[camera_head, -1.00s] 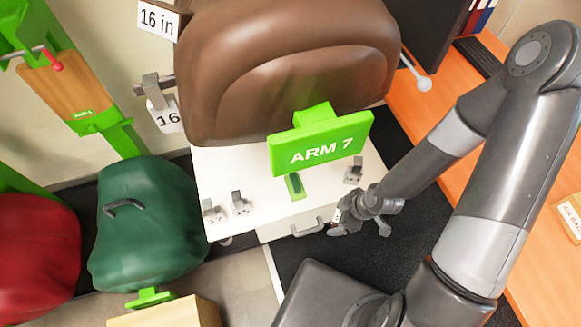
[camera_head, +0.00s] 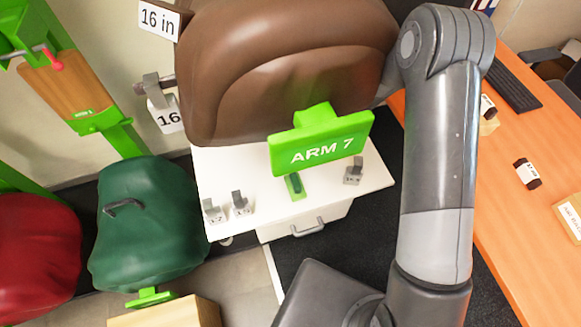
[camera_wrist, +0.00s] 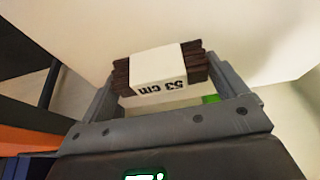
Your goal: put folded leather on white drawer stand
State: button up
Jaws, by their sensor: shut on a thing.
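The folded leather (camera_wrist: 195,58) is a dark brown bundle with a white band marked "53 cm". It sits crosswise between the fingers of my gripper (camera_wrist: 166,74) in the wrist view, and the gripper is shut on it. In the head view my gripper and this leather are hidden. The white drawer stand (camera_head: 240,170) is below the brown saddle in the head view, with a drawer and grey handle at its front. A pale surface fills much of the wrist view; I cannot tell how far the leather is from it.
A green "ARM 7" sign (camera_head: 320,145) and the brown saddle (camera_head: 285,60) overhang the stand. Small grey metal pieces (camera_head: 241,203) stand on its top. A green saddle (camera_head: 148,225) is at left. An orange desk (camera_head: 500,215) at right bears a dark labelled roll (camera_head: 527,174).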

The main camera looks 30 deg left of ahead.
jog(key=w+a, duration=0.2)
jog(key=w, duration=0.4)
jog(key=shift+m, duration=0.3)
jog(key=shift+f, duration=3.9)
jog(key=o, duration=0.8)
jog(key=shift+d+f, duration=0.1)
jog(key=shift+f, duration=0.05)
jog(key=v, duration=1.2)
